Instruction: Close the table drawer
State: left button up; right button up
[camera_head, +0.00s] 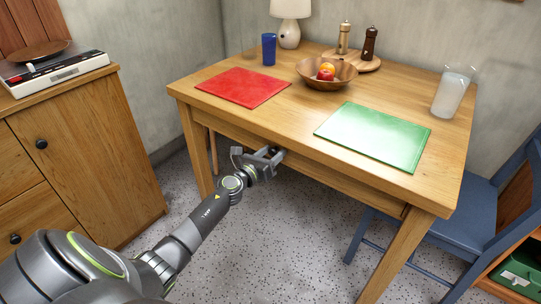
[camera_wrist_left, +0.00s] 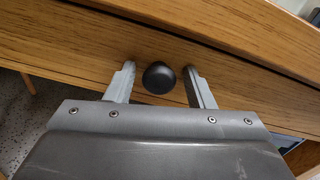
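The wooden table (camera_head: 300,112) has a drawer front (camera_head: 340,178) under its top edge, facing me. The drawer front looks nearly level with the table's frame; I cannot tell how far it stands out. In the left wrist view, a round black knob (camera_wrist_left: 158,78) sits on the drawer front (camera_wrist_left: 75,45). My left gripper (camera_head: 270,156) is at the drawer front in the head view. In the left wrist view, its two fingers (camera_wrist_left: 161,72) are apart, one on each side of the knob, with visible gaps. My right gripper is not in view.
On the table are a red mat (camera_head: 243,87), a green mat (camera_head: 375,137), a fruit bowl (camera_head: 325,78), a blue cup (camera_head: 269,49) and a glass (camera_head: 453,94). A wooden cabinet (camera_head: 95,150) stands left, a blue chair (camera_head: 470,215) right. The floor before the table is clear.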

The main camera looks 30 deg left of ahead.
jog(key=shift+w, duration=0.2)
pick_arm(q)
jog(key=shift+s+a+f, duration=0.1)
jog(key=shift+s, duration=0.5)
jog(key=s+a+b, duration=0.1)
jog(key=s, duration=1.5)
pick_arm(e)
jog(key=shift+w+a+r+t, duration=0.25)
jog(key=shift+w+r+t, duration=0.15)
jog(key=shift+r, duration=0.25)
pick_arm(q)
jog(key=shift+s+a, duration=0.1)
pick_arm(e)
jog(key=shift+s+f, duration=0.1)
